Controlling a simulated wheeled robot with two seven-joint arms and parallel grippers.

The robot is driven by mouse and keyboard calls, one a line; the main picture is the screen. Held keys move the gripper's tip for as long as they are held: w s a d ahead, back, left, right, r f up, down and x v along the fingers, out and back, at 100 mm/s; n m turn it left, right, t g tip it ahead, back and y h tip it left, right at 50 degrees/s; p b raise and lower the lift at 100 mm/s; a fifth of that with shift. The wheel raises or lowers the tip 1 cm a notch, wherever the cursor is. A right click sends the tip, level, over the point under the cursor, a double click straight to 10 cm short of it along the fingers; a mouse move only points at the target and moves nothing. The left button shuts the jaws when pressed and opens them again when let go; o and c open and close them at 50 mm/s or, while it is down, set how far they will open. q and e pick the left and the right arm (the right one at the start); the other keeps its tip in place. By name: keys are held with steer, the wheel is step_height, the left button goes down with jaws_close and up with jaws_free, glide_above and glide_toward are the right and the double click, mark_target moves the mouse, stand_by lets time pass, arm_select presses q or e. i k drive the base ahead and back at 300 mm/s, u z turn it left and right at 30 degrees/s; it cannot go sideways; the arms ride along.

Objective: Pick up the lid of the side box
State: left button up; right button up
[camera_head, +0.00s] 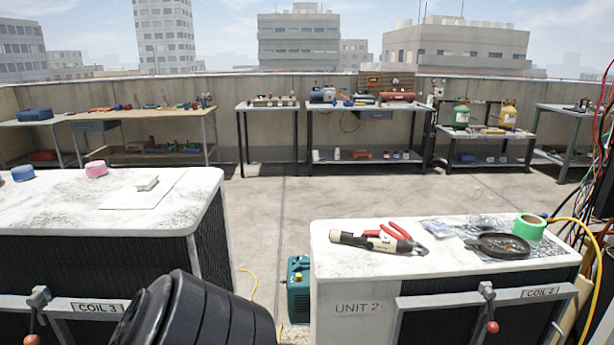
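No side box is clearly recognizable, and I cannot tell which thing is its lid. On the white top of the left condenser unit (60,212), marked COIL 3, lies a flat white plate (130,197) with a small pale block (147,184) on it. The right condenser unit (330,245), marked UNIT 2 and COIL 2, has a bare grey-white front panel at its left end. A black ridged rounded object (190,312) fills the bottom, in front of the left unit; it is cut off by the frame. Neither of my grippers is in view.
The right unit's top holds red-handled pliers (396,236), a black pan (503,245) and green tape (529,226). A teal machine (298,290) stands in the gap between units. Pink (96,169) and blue (23,173) rolls sit on the left unit. Workbenches line the back wall; open floor lies before them.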

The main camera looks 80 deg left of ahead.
mark_target(145, 191)
steer(key=u, duration=4.75)
